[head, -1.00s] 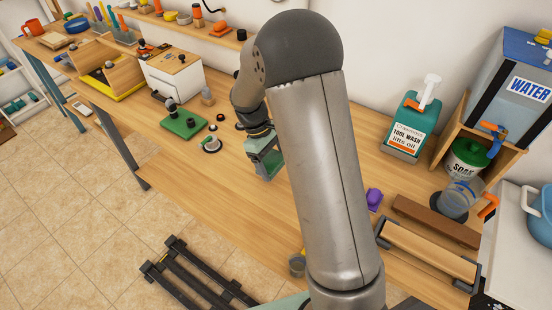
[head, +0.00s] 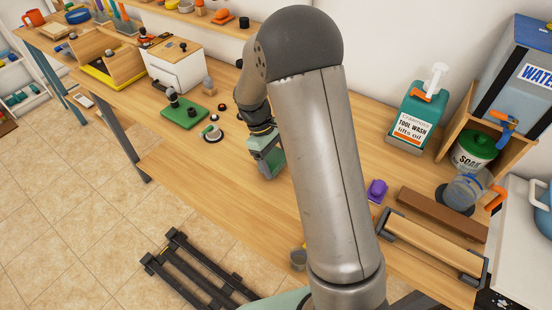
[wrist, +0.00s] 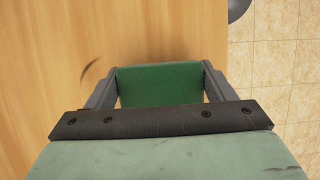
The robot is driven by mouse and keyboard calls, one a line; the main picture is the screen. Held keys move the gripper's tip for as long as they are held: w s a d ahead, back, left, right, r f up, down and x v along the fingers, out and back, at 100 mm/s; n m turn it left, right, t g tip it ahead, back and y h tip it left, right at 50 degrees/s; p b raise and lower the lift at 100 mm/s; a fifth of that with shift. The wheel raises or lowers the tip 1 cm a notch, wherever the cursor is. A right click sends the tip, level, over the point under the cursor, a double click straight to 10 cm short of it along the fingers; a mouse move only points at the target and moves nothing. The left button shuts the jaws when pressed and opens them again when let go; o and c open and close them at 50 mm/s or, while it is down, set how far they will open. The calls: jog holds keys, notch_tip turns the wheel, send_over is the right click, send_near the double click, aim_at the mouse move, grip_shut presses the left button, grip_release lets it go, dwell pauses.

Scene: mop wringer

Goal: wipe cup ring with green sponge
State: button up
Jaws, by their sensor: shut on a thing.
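My gripper (wrist: 160,88) is shut on the green sponge (wrist: 158,86), which spans the gap between the two grey fingers in the wrist view. In the head view my gripper (head: 268,166) is low over the middle of the wooden workbench, right of a small round fitting. The sponge is mostly hidden there. A short dark curved mark, part of the cup ring (wrist: 89,69), shows on the wood left of the sponge in the wrist view. I cannot tell whether the sponge touches the wood.
A purple item (head: 377,190), a brown bar (head: 443,214) and a tool wash bottle (head: 416,112) stand to the right. A green plate with a knob (head: 184,112) and the round fitting (head: 211,133) lie to the left. The bench's front edge is near.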

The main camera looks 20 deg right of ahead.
jog(key=shift+f+b, duration=0.45)
jog(key=shift+f, duration=0.2)
dwell(0.3)
